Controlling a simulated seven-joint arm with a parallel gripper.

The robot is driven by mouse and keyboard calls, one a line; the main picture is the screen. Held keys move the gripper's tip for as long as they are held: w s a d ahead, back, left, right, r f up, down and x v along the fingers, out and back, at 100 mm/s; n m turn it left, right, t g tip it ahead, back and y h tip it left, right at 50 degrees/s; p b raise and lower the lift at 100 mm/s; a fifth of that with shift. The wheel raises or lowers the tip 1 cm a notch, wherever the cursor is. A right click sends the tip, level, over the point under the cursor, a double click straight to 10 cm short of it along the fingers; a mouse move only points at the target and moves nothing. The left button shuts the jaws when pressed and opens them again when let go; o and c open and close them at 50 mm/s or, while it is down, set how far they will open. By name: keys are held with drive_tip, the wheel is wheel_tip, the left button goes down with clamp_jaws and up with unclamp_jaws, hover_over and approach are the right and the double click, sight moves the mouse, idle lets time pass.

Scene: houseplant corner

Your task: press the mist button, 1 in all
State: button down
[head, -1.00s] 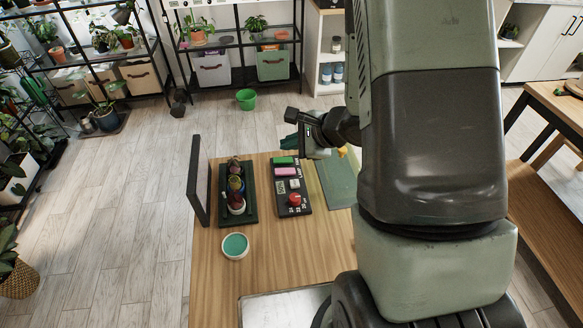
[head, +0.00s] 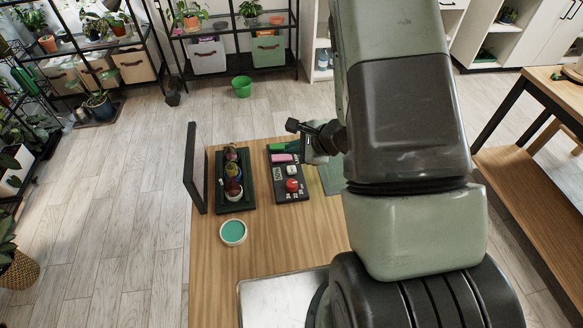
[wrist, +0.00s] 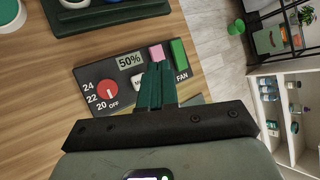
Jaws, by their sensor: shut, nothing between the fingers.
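The dark control panel (head: 289,195) lies on the wooden table. It carries a green button (head: 279,147), a pink button (head: 282,158), a white button (head: 292,170), a red knob (head: 292,185) and a 50% display (wrist: 130,61). In the wrist view, FAN is printed by the green button (wrist: 179,52). I cannot read a mist label; my fingers cover part of the panel print. My gripper (wrist: 157,72) is shut and empty. In the wrist view its tips overlap the panel just short of the pink button (wrist: 156,52). I cannot tell whether they touch.
A dark tray (head: 221,200) with stacked coloured items stands left of the panel, beside an upright dark board (head: 194,168). A white bowl with teal inside (head: 233,232) is nearer. A metal plate (head: 270,298) lies at the front. Bare tabletop (head: 290,230) lies between.

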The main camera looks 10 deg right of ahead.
sight(294, 171)
drive_tip(key=shift+f, duration=2.3)
drive_tip(key=shift+f, duration=0.15)
drive_tip(key=shift+f, duration=0.3)
drive_tip(key=shift+f, duration=0.5)
idle(0.8)
drive_tip(key=shift+r, duration=0.95)
drive_tip(key=shift+r, duration=2.5)
